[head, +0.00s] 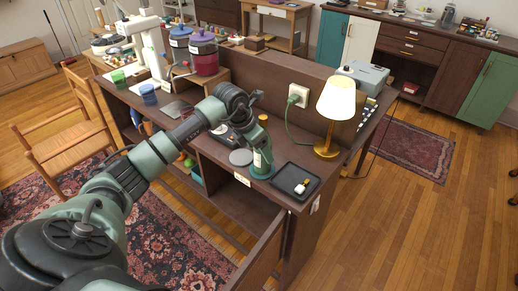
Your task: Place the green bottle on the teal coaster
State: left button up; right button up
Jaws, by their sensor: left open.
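The green bottle (264,150) stands upright near the front edge of the dark wooden desk, with a pale label on its side. Its base appears to be on the teal coaster (261,175), whose rim shows around it. My right gripper is out of view.
A grey disc (241,157) lies just left of the bottle, and a black tray (296,181) with a small white item lies right. A lamp (335,105) and a plugged-in green cable (294,99) are behind.

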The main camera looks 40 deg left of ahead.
pick_arm(q)
jog(key=b+v, duration=0.2)
jog(key=v, duration=1)
jog(key=shift+s, duration=0.1)
